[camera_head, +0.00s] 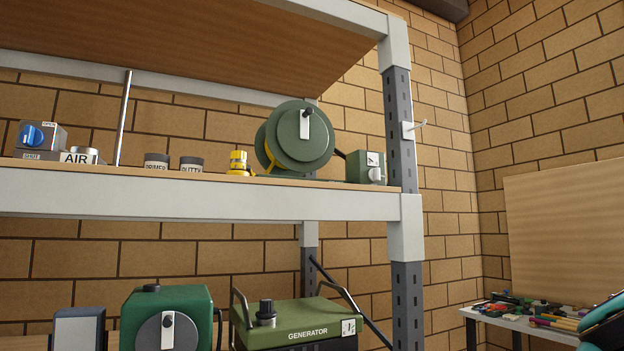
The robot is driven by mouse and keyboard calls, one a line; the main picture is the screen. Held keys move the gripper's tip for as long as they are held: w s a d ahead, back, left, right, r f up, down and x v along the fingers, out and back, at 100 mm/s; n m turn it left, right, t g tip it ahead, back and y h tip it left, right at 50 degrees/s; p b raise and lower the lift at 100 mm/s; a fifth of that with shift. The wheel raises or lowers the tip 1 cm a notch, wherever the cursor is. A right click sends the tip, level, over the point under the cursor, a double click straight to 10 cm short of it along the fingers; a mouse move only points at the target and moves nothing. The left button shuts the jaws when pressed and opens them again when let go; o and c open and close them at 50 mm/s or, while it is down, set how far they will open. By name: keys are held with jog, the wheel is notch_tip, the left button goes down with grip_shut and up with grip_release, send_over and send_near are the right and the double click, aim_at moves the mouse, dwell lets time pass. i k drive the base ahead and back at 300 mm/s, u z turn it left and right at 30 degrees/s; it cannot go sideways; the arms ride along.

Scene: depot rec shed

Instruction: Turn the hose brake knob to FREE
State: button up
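A green hose reel (300,142) with a pale crank handle on its face stands on the upper shelf, towards the right. Beside it, close to the shelf's right post, sits a small green box (356,167) with a pale round knob (376,175) on its front. A small white plate with a dark mark is above the knob. The lettering is too small to read, so I cannot tell the knob's setting or confirm that it is the hose brake.
The grey shelf post (400,130) with a white hook stands just right of the box. Left are a yellow fitting (238,162), two dark tins and a blue knob (31,136). A generator (300,322) stands below. A cluttered side table (530,322) is at right.

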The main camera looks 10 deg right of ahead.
aim_at(373, 174)
jog(key=k, duration=0.3)
jog(key=z, duration=0.85)
jog(key=i, duration=0.95)
jog(key=u, duration=0.05)
